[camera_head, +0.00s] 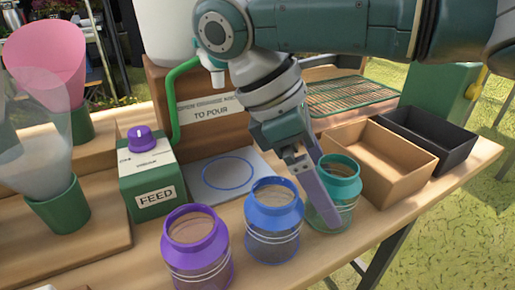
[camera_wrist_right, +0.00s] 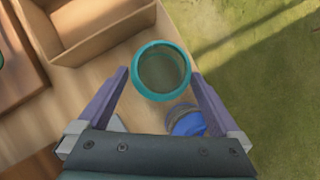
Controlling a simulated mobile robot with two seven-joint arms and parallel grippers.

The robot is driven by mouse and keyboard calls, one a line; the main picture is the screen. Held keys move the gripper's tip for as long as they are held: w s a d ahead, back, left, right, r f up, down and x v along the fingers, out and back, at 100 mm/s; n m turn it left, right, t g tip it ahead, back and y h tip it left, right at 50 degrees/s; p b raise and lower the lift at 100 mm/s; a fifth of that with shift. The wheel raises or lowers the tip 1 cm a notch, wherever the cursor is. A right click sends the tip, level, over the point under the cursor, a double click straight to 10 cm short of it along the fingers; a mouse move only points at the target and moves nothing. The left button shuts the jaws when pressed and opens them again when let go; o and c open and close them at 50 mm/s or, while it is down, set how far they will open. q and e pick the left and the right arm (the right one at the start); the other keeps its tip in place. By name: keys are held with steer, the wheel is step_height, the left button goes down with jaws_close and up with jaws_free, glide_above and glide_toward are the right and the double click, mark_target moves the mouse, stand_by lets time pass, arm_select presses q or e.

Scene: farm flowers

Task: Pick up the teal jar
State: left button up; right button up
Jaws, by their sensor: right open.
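The teal jar (camera_head: 343,186) is a clear jar with a teal rim, standing upright on the wooden table at the right of the row of jars. My right gripper (camera_head: 327,200) is open beside and over it, one purple finger crossing in front of the jar. In the right wrist view the teal jar (camera_wrist_right: 162,71) lies ahead, its lower part between the two finger tips of the right gripper (camera_wrist_right: 158,75), with gaps to both fingers. It is not gripped. My left gripper is not in view.
A blue jar (camera_head: 273,214) stands close left of the teal jar, and a purple jar (camera_head: 197,250) further left. A brown open box (camera_head: 378,165) is close behind right, with a black tray (camera_head: 440,140) beyond. A green FEED box (camera_head: 152,185) stands left. The table's front edge is near.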

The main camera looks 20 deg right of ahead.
steer(key=shift+x, duration=1.55)
steer(key=c, duration=1.4)
steer(key=shift+r, duration=0.15)
